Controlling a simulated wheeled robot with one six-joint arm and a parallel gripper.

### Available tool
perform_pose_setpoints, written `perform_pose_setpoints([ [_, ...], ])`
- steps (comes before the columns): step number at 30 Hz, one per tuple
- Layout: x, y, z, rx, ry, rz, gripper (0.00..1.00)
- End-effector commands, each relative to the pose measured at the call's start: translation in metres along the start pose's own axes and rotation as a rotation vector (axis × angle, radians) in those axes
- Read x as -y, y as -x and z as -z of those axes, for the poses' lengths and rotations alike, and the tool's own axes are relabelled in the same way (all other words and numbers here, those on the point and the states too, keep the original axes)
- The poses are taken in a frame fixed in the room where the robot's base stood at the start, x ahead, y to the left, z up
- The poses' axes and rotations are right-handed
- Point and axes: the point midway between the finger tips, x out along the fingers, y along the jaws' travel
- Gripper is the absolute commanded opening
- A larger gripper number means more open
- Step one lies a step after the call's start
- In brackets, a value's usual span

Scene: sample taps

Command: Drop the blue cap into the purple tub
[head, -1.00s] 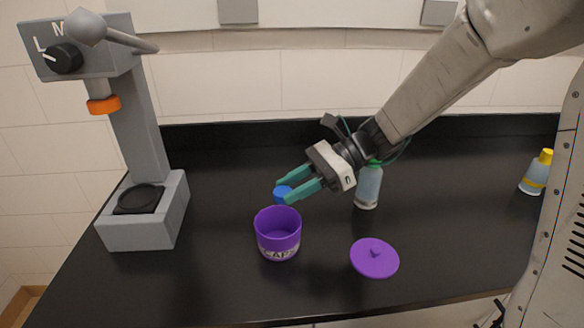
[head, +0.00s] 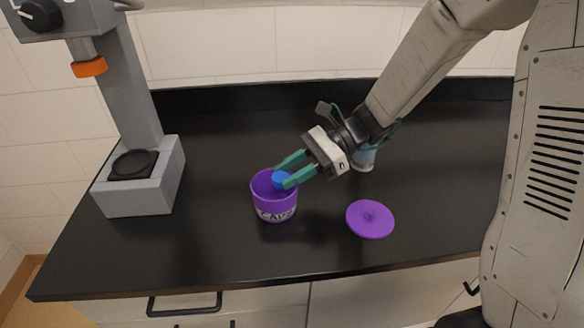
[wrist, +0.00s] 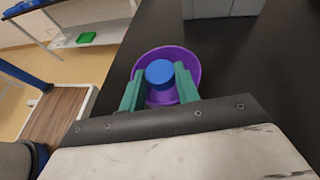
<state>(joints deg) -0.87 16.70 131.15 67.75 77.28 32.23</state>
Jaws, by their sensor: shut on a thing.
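The blue cap (head: 281,180) is held between the green fingertips of my gripper (head: 284,174). In the head view it shows over the mouth of the purple tub (head: 275,207), which stands open on the black counter with a "CAPS" label on its front. In the wrist view the blue cap (wrist: 159,73) lies between the two fingers of my gripper (wrist: 159,88), inside the outline of the purple tub's rim (wrist: 197,66). How far the cap is above or below the rim is hard to tell.
A purple lid (head: 370,219) lies flat on the counter (head: 220,250) to the right of the tub. A bottle (head: 364,160) stands partly hidden behind my gripper. The counter front is clear.

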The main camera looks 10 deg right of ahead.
Motion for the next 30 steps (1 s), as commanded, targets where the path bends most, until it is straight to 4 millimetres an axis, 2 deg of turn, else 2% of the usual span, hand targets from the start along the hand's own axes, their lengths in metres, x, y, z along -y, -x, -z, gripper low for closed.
perform_pose_setpoints([
  [1, 0.000, 0.000, 0.000, 0.000, 0.000, 0.000, 0.34],
  [3, 0.000, 0.000, 0.000, 0.000, 0.000, 0.000, 0.54],
  [4, 0.000, 0.000, 0.000, 0.000, 0.000, 0.000, 0.57],
  [14, 0.000, 0.004, 0.000, 0.001, 0.000, 0.001, 0.57],
  [24, 0.001, 0.059, 0.000, 0.000, 0.000, 0.004, 0.57],
  [30, 0.000, 0.076, 0.000, 0.000, 0.000, 0.001, 0.57],
])
